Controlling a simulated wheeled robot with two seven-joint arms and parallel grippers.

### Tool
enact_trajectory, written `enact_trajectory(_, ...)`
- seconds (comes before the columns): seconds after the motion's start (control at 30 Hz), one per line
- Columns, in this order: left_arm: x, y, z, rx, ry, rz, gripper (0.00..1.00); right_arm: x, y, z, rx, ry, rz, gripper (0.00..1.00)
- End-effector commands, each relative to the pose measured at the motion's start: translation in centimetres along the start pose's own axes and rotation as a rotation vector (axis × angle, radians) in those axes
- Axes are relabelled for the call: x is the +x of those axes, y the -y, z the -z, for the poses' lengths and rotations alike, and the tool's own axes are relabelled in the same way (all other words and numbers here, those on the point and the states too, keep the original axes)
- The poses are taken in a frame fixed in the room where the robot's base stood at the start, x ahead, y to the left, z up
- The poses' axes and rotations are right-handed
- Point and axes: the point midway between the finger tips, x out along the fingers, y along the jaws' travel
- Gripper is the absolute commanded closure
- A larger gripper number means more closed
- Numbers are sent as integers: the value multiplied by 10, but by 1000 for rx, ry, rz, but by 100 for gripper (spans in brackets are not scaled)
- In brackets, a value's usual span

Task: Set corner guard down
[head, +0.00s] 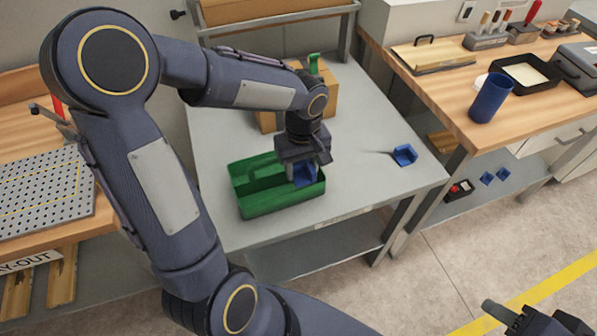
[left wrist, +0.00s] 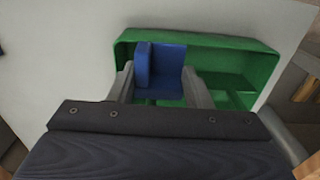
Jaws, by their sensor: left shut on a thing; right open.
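A blue corner guard (head: 304,174) is between the fingers of my left gripper (head: 303,168), over the right part of a green bin (head: 281,205) on the grey table. In the left wrist view the guard (left wrist: 165,72) sits between the two fingers of the gripper (left wrist: 160,85), with the green bin (left wrist: 220,45) behind and below it. I cannot tell whether the guard touches the bin's floor. A second blue corner guard (head: 405,155) lies on the table to the right. My right gripper (head: 520,318) is open at the lower right corner, partly cut off.
A cardboard box (head: 321,92) with a green-topped item stands behind the bin. The grey table (head: 362,125) is clear between bin and second guard. A wooden bench (head: 440,95) at right holds a blue cup (head: 489,98) and black tray (head: 526,73). More blue pieces lie on the shelf below.

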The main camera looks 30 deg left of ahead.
Motion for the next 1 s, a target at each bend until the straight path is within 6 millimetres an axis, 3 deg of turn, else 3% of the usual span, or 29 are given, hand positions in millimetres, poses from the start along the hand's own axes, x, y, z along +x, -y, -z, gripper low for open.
enact_trajectory(0.27,23,2,17,0,3,3,76,-1,1,1,0,0,0,56)
enact_trajectory(0.43,46,2,16,3,0,2,76,0,0,0,0,0,0,56)
enact_trajectory(1.0,57,1,16,1,-2,-1,76,8,-4,-4,0,0,0,56)
